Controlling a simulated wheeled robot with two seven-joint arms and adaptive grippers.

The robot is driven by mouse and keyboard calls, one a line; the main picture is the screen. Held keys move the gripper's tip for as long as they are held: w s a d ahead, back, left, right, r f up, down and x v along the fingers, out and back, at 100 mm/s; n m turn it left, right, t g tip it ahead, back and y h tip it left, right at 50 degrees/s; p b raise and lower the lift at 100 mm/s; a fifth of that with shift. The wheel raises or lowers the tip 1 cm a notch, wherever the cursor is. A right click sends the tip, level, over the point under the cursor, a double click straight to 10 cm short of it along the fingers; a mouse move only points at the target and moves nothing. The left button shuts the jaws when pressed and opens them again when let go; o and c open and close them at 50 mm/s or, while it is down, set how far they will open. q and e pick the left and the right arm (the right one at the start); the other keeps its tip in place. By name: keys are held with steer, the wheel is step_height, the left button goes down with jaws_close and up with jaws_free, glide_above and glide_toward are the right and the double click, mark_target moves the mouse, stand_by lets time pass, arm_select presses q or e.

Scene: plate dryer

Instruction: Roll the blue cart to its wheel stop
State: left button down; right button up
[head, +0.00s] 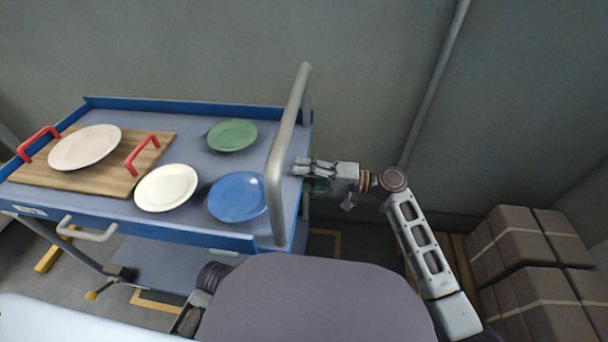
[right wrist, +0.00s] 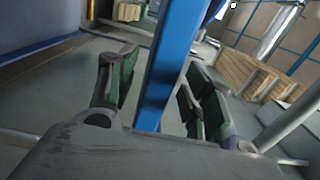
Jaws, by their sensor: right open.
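The blue cart (head: 190,236) stands at the left and middle of the head view, with a grey top and blue rims. A grey tubular handle (head: 276,165) rises at its right end. My right gripper (head: 303,169) is at that right end, beside the handle. In the right wrist view its fingers are apart, and a blue upright bar (right wrist: 172,60) shows between them; I cannot tell whether they touch it. A yellow block (head: 48,258) lies on the floor at the left; I cannot tell if it is the wheel stop. My left gripper is not seen.
On the cart are a wooden board (head: 115,182) with red handles and a white plate (head: 85,147), another white plate (head: 166,187), a blue plate (head: 237,197) and a green plate (head: 232,135). Cartons (head: 530,285) stand at the right. A wall (head: 380,60) runs behind.

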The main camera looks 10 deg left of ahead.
steer(key=shift+a, duration=0.55)
steer(key=shift+c, duration=0.3)
jaws_close()
